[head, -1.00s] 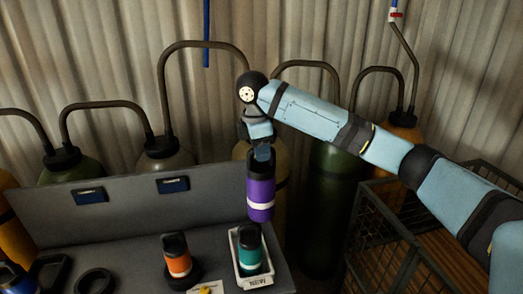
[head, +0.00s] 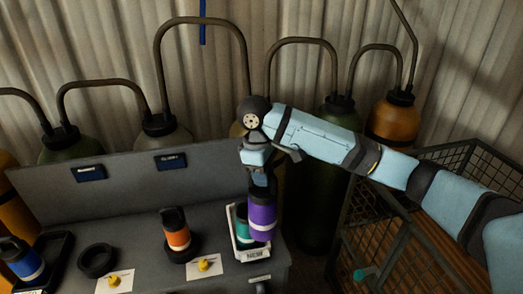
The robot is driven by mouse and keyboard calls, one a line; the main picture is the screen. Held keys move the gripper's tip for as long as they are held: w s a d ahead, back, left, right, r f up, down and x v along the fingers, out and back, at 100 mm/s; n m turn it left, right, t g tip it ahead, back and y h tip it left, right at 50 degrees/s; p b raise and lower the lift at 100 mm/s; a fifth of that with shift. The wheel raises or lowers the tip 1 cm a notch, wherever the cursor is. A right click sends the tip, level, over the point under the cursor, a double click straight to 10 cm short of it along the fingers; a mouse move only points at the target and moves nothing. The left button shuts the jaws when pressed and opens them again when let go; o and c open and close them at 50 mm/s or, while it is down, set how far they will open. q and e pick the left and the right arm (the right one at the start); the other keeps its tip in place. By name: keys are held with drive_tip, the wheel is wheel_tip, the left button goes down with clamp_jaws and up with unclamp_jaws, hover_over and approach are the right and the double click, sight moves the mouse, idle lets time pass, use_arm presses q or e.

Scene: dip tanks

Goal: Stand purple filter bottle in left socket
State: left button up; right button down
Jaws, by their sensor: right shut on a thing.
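The purple filter bottle (head: 263,220) has a white band and a black cap. My right gripper (head: 259,180) is shut on its top and holds it upright over the white tray marked NEW (head: 253,254). It hides part of a teal bottle (head: 241,223) in that tray. I cannot tell whether the purple bottle touches the tray. The left socket, a black ring (head: 97,273), is empty on the grey bench. An orange bottle (head: 176,232) stands in the right black ring (head: 190,250). My left gripper is not in view.
A blue bottle (head: 22,259) is in a dark tray (head: 58,272) at the bench's left. Cards with yellow knobs (head: 204,265) lie in front of the rings. A raised back panel (head: 130,190) runs behind. A wire cage (head: 400,225) stands right of the bench.

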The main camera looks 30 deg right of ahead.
sight(265, 225)
drive_tip(key=s+a+f+m, duration=0.1)
drive_tip(key=s+f+m, duration=0.1)
drive_tip(key=f, duration=0.1)
drive_tip(key=s+a+f+m, duration=0.1)
drive_tip(key=s+f+m, duration=0.1)
drive_tip(key=s+m, duration=0.1)
drive_tip(key=s+a+f+m, duration=0.1)
drive_tip(key=s+f+m, duration=0.1)
drive_tip(key=f, duration=0.1)
drive_tip(key=shift+s+a+f+m+y, duration=0.3)
drive_tip(key=shift+m+y, duration=0.1)
drive_tip(key=shift+d, duration=0.15)
